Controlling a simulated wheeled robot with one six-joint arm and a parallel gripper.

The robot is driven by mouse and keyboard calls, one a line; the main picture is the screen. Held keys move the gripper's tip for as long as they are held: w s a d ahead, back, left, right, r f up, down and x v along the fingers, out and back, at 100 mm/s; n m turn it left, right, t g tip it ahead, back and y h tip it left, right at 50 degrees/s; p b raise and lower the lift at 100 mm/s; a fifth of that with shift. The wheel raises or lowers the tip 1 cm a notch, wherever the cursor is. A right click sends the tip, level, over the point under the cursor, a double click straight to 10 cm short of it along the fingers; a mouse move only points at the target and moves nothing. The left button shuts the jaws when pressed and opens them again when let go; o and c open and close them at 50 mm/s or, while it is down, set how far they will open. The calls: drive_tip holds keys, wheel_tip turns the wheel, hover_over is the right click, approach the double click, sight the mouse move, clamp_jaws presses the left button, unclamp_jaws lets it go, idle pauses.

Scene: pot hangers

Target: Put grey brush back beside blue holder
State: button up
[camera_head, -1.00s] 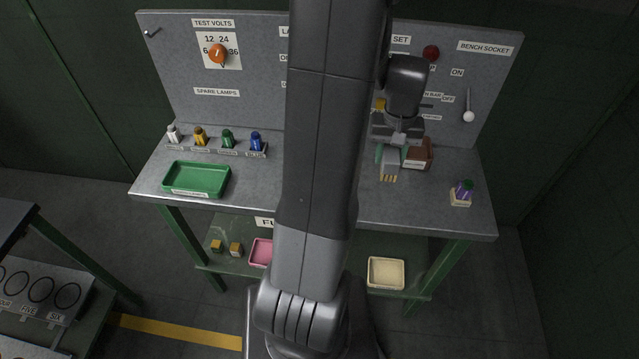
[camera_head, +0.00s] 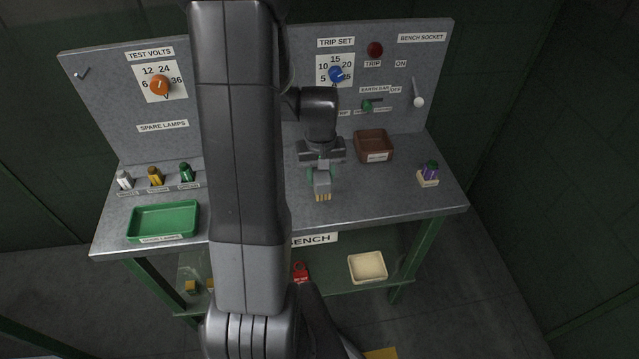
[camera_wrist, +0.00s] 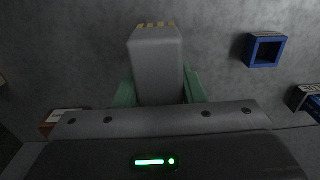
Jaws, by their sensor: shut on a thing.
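The grey brush (camera_head: 322,182) has a block-like grey body and tan bristles at its end. My gripper (camera_head: 320,173) is shut on it, with green finger pads on both sides. In the wrist view the brush (camera_wrist: 156,62) sits between the pads of my gripper (camera_wrist: 160,88), bristles at the top. The blue holder (camera_wrist: 283,51) is a square, open, empty frame on the grey bench, right of the brush and apart from it. In the head view my arm hides the holder. I cannot tell whether the brush touches the bench.
A green tray (camera_head: 163,221) and lamps (camera_head: 155,176) are at the left. In the wrist view a labelled dark block (camera_wrist: 306,100) is at the right edge.

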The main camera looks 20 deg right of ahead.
drive_tip(key=shift+f, duration=1.7)
drive_tip(key=shift+f, duration=0.2)
drive_tip(key=o, duration=1)
drive_tip(key=shift+o, duration=0.2)
drive_tip(key=shift+r, duration=0.1)
wheel_tip(320, 180, up, 12)
drive_tip(key=shift+r, duration=0.15)
